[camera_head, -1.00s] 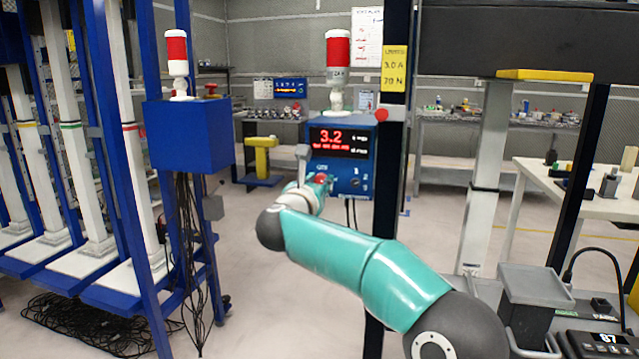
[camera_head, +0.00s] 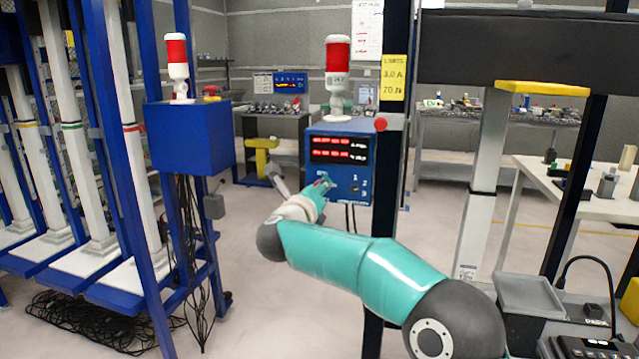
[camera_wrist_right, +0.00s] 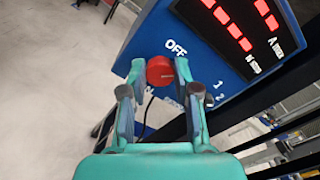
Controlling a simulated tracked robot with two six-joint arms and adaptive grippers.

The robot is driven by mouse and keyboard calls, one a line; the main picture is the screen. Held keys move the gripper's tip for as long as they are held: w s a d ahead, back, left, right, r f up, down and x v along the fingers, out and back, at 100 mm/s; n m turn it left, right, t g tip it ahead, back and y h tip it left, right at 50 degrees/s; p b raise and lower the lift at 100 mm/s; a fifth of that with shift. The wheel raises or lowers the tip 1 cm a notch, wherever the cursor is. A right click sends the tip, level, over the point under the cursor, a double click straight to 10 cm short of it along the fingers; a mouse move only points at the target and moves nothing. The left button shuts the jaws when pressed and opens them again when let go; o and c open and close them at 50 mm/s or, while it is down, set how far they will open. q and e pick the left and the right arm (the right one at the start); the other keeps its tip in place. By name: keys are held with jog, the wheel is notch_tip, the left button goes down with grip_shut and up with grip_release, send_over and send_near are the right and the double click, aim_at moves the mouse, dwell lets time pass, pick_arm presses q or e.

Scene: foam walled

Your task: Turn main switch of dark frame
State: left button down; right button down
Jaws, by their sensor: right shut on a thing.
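The blue control box (camera_head: 352,182) is mounted at the dark frame's post (camera_head: 395,60), with a lit red display (camera_head: 340,150) on its face. Its main switch is a red knob (camera_wrist_right: 160,71), seen in the right wrist view just below the word OFF. My right gripper (camera_wrist_right: 158,76) is shut on the knob, one finger on each side. In the head view my right gripper (camera_head: 321,186) is at the lower left of the box face and mostly hides the knob. My left gripper is not in view.
A red and white signal lamp (camera_head: 338,78) stands on the box. Another blue box (camera_head: 190,135) with its own lamp is on the blue frame at left. A dark beam (camera_head: 500,48) crosses the upper right. A grey tray (camera_head: 530,292) is at lower right.

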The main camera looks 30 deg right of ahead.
jog(key=shift+w+a+f+n+p, duration=0.15)
jog(key=shift+n+p, duration=0.8)
jog(key=shift+n, duration=0.7)
jog(key=shift+s+a+f+n+p, duration=0.1)
jog(key=shift+n+p, duration=0.85)
jog(key=shift+n, duration=0.75)
jog(key=shift+w+a+f+n+p, duration=0.15)
jog(key=shift+n+p, duration=0.8)
jog(key=shift+n, duration=0.7)
jog(key=shift+d, duration=0.1)
jog(key=c, duration=0.9)
grip_release()
jog(key=shift+o, duration=0.2)
jog(key=shift+s+d+r, duration=0.1)
jog(key=shift+r, duration=0.05)
jog(key=shift+s, duration=0.1)
jog(key=v, duration=1.2)
